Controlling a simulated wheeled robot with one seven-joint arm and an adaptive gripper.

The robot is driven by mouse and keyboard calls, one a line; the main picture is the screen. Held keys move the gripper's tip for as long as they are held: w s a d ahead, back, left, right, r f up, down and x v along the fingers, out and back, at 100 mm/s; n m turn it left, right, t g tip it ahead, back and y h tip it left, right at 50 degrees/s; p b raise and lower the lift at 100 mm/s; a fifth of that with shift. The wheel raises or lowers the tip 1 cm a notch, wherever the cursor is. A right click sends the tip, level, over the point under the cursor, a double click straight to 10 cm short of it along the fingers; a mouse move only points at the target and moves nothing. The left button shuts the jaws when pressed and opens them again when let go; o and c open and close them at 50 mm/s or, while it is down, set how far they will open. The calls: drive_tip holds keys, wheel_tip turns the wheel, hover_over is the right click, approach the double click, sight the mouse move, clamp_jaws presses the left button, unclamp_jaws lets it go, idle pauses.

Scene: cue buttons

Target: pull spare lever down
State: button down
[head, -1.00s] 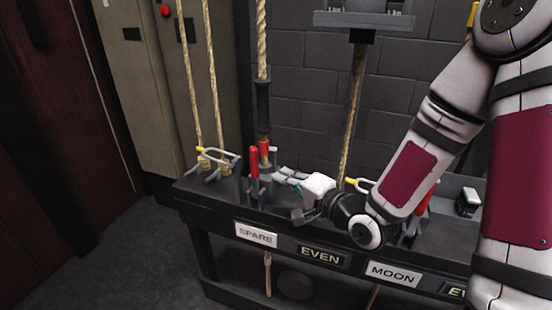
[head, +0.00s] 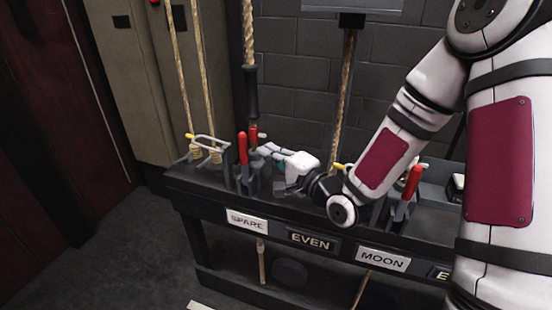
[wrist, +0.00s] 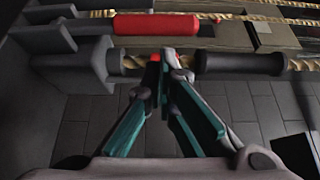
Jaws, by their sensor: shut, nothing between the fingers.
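A white label reading SPARE (head: 247,221) is on the front of the dark bench. Above it a red-handled lever (head: 243,149) stands upright; a second red grip (head: 253,137) shows just behind it. My gripper (head: 262,149) is shut and empty, just right of these red handles. In the wrist view a long red handle (wrist: 156,24) lies across the top, beyond my closed fingertips (wrist: 165,62). A small red part shows right at the fingertips, partly hidden by them. I cannot tell whether they touch it.
Ropes hang behind the bench, one with a black sleeve (head: 251,90) close to my gripper. EVEN (head: 311,240) and MOON (head: 382,260) labels follow to the right, with another red lever (head: 412,183) there. Metal rails (head: 210,141) stand left of the levers. Open floor lies front left.

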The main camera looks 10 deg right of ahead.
sight(244, 161)
drive_tip(key=shift+b+x, duration=0.4)
drive_tip(key=shift+x, duration=2.35)
drive_tip(key=shift+s+a, duration=0.1)
drive_tip(key=shift+s, duration=0.05)
